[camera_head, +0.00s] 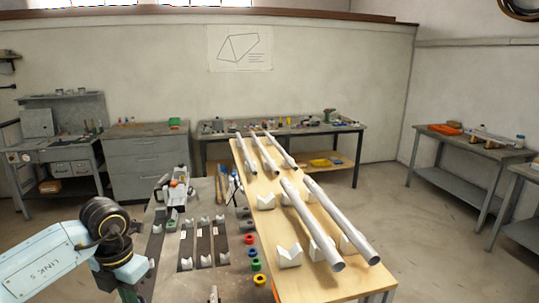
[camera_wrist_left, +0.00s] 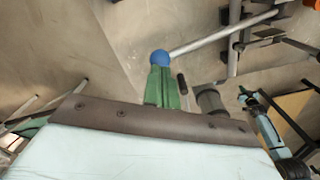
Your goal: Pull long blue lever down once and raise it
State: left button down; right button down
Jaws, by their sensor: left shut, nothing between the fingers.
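The long blue lever shows in the left wrist view as a grey rod (camera_wrist_left: 222,34) with a round blue knob (camera_wrist_left: 159,59) at its near end. The rod runs from the knob up to the right. My left gripper (camera_wrist_left: 160,75) has green fingers that are shut and empty. Their tips lie right at the knob in the picture; whether they touch it I cannot tell. In the head view my left arm comes in at the lower left, and I cannot make out the lever there. My right gripper is in neither view.
In the head view a wooden-topped table (camera_head: 330,283) carries several grey tubes (camera_head: 311,222) and white V-blocks (camera_head: 289,256). Left of it a grey bench holds coloured rings (camera_head: 254,251) and dark strips with blocks (camera_head: 203,241). Workbenches line the walls; open floor lies right.

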pick_arm(q)
notch_tip(320, 180, down, 9)
jog(key=b, duration=0.6)
jog(key=shift+f+b, duration=0.2)
jog(key=shift+b, duration=0.15)
dwell(1.2)
jog(key=shift+d, duration=0.1)
jog(key=shift+s+f+b, duration=0.2)
jog(key=shift+f+b, duration=0.5)
jog(key=shift+f, duration=0.3)
dwell(0.8)
jog(key=shift+r, duration=0.1)
jog(key=shift+w+r+p, duration=0.2)
jog(key=shift+r+p, duration=4.65)
jog(key=shift+r, duration=2.3)
